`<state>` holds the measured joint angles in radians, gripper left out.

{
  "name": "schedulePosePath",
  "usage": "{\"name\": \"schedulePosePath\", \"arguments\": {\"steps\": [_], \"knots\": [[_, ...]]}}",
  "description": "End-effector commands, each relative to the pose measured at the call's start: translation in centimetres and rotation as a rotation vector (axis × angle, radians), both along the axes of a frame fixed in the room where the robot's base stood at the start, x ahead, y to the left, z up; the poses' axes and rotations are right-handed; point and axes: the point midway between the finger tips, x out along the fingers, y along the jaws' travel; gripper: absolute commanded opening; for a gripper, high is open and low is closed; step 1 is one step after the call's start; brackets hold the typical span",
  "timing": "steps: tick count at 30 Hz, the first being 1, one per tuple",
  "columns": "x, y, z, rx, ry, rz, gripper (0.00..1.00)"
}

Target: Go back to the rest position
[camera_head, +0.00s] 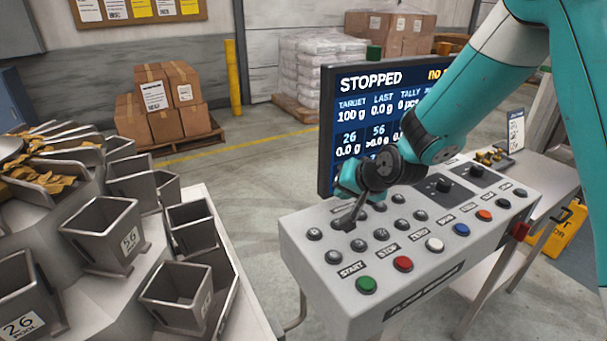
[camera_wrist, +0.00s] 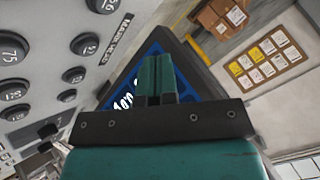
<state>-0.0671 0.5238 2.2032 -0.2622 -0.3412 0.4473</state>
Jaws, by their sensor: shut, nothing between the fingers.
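My gripper (camera_head: 347,222) is shut and empty in the head view. Its tips are over the back left part of the grey control panel (camera_head: 325,290), close to the dark round buttons there. I cannot tell whether the tips touch a button. In the wrist view my gripper's two teal fingers (camera_wrist: 156,78) are together, with the blue screen behind them. My teal arm comes in from the upper right and crosses in front of the screen (camera_head: 350,120), which reads STOPPED. Part of the screen and some panel buttons are hidden behind the arm.
The panel has a green START button (camera_head: 366,285), a red STOP button (camera_head: 403,264) and other coloured buttons. Grey metal hoppers (camera_head: 107,235) stand at the left. Boxes on a pallet (camera_head: 165,107) and a yellow post (camera_head: 233,80) are behind. Open floor lies between.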

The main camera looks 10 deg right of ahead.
Motion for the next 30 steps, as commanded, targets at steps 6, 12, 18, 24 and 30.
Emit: {"name": "schedulePosePath", "arguments": {"steps": [6, 12, 18, 24, 30], "knots": [[-4.8, 2.8, 4.0, -0.047, 0.067, 0.174, 0.00], [-16.6, 5.9, 9.4, -0.164, 0.197, 0.552, 0.00], [-26.8, 5.8, 11.9, -0.276, 0.288, 0.868, 0.00], [-30.7, 5.1, 12.4, -0.324, 0.324, 0.993, 0.00], [-30.9, 5.0, 12.4, -0.326, 0.328, 0.999, 0.00]]}}
